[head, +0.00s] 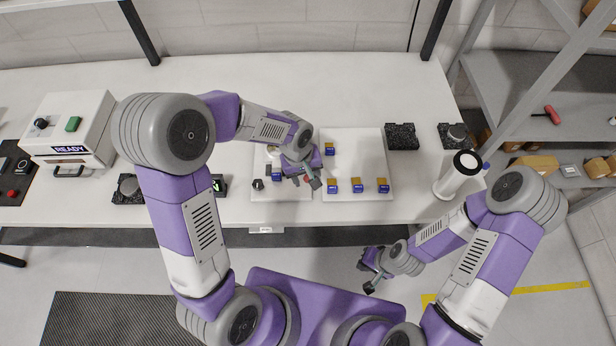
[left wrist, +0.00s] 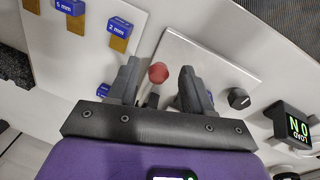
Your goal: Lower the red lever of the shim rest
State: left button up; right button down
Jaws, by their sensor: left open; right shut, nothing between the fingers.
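The red lever shows as a round red knob (left wrist: 158,72) in the left wrist view, between my left gripper's two fingers. Its stem is mostly hidden. In the head view a bit of red (head: 306,179) shows by the fingers. My left gripper (head: 308,184) is open above the left white plate (head: 285,193), which carries the shim rest; the wrist view shows the fingers (left wrist: 160,76) on either side of the knob, and I cannot tell whether they touch it. My right gripper (head: 369,286) is shut and empty, low in front of the table.
Several blue-and-tan shim blocks (head: 357,187) stand on the right white plate (head: 340,150). A black knob (left wrist: 239,98) and a display with green characters (left wrist: 293,124) are near my left gripper. A white cylinder (head: 459,173) stands at the table's right end. The table's back is clear.

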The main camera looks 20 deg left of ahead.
pick_arm(q)
jog(key=shift+w+d+f, duration=0.1)
jog(key=shift+f, duration=0.55)
jog(key=shift+w+d+f, duration=0.1)
jog(key=shift+f, duration=0.5)
grip_shut()
